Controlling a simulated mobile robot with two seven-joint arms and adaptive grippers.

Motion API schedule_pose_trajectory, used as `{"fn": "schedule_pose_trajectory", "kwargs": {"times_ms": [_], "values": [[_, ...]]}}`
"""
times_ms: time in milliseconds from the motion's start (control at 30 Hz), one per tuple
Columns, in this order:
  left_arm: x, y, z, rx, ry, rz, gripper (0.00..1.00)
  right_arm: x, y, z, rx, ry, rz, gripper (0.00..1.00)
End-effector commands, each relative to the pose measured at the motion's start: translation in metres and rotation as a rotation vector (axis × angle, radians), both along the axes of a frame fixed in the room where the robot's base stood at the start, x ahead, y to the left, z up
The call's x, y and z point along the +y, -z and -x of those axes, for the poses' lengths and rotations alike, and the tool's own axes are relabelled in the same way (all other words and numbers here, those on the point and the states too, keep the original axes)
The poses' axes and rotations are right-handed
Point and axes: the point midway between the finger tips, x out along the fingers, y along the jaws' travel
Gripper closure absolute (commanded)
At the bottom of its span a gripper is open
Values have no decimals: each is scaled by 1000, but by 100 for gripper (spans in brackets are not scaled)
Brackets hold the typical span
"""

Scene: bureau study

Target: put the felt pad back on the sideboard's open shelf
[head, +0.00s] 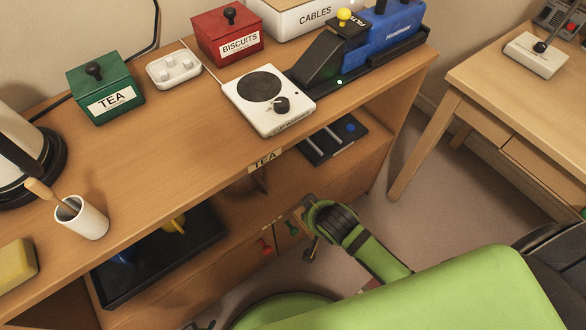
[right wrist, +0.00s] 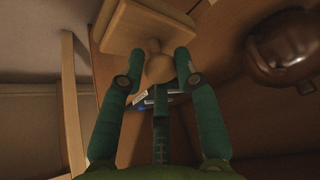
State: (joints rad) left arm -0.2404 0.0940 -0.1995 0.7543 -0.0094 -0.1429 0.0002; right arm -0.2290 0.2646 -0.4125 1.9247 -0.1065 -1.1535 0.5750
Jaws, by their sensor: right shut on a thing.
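The sideboard (head: 190,120) fills the left and middle of the head view. Its open shelf (head: 240,205) lies under the top. My right gripper (head: 314,232) is low in front of the sideboard, just outside the shelf's front. In the right wrist view its green fingers (right wrist: 158,76) are shut on the round knob of a wooden block (right wrist: 125,30), which I take for the felt pad. The block looks tilted, and its felt face is hidden. In the head view the gripper mostly hides it.
On the shelf stand a black tray (head: 150,277) with a yellow and a blue thing, and a dark rack (head: 318,150). Red knobs (head: 266,247) show below. A brown glossy round thing (right wrist: 288,50) is near my wrist.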

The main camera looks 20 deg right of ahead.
Motion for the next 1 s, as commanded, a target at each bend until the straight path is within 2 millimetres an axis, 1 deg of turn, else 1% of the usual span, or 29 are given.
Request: {"fn": "schedule_pose_trajectory", "kwargs": {"times_ms": [33, 200, 300, 400, 500, 667, 900, 933, 1000], "values": [[0, 1, -3, -6, 1, 0, 60, 0, -1, -14, -8, 2, 1, 98], [-1, 2, -15, -34, 3, 3, 60, -1, -2, -59, -8, 0, 2, 98], [-1, 2, -25, -54, 4, 5, 60, -1, -1, -85, -5, 0, 2, 98], [-2, 3, -33, -73, 6, 7, 60, -1, -1, -107, -4, -2, 1, 98], [-2, 2, -40, -89, 8, 9, 60, -1, -1, -121, -2, -1, 2, 98], [-3, 2, -46, -103, 8, 10, 60, -1, -1, -132, -2, -2, 1, 98], [-4, 6, -55, -111, 8, 11, 60, -1, -1, -169, -2, -1, 2, 98], [-5, 5, -58, -113, 9, 11, 60, -2, -1, -172, -3, -1, 2, 98], [-6, 2, -62, -116, 7, 12, 60, -2, 5, -170, 1, -3, 3, 98]]}}
